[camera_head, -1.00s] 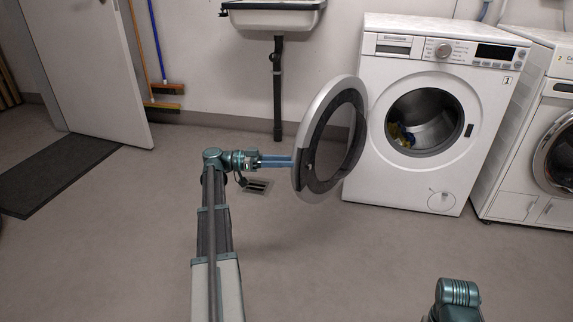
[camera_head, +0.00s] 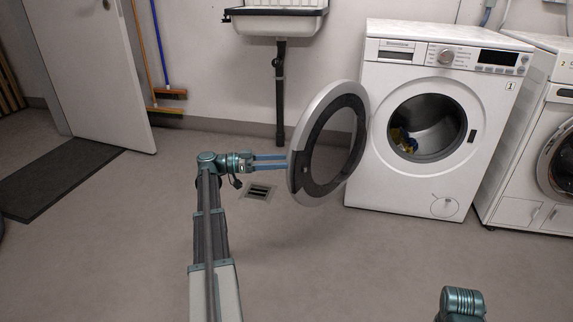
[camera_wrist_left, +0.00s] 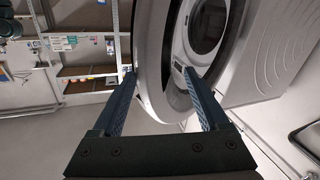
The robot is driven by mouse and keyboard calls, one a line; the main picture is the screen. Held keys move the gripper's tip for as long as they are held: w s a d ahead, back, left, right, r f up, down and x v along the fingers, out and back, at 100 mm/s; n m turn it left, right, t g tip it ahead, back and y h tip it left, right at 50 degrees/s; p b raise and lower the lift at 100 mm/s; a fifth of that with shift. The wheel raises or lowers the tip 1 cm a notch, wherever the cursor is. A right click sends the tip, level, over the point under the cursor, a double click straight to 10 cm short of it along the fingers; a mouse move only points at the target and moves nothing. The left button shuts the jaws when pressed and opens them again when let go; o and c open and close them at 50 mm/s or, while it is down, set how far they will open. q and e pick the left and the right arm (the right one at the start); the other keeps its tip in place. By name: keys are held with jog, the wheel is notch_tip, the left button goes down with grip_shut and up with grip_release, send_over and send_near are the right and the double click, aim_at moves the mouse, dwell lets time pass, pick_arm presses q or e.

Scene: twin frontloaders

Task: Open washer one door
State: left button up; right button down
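Washer one (camera_head: 440,185) is the white machine marked "1" in the head view. Its round door (camera_head: 306,180) stands swung wide open to the left, clear of the drum opening (camera_head: 427,127). My left gripper (camera_head: 287,162) is at the door's outer left edge, with its two blue fingers apart. In the left wrist view the fingers (camera_wrist_left: 158,74) are spread with the door's rim (camera_wrist_left: 150,85) between and beyond them; I cannot tell whether they touch it. Only a link of my right arm shows at the bottom right; its gripper is out of frame.
Colourful laundry (camera_head: 403,140) lies in the drum. A second front-loader (camera_head: 535,150) stands to the right. A sink (camera_head: 280,20) with a drain pipe (camera_head: 280,90) is on the back wall. The floor before washer one is clear, with a drain grate (camera_head: 258,191).

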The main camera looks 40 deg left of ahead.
pick_arm(q)
jog(key=s+d+v, duration=0.1)
jog(key=v, duration=1)
jog(key=shift+s+a+f, duration=0.1)
jog(key=shift+a, duration=0.05)
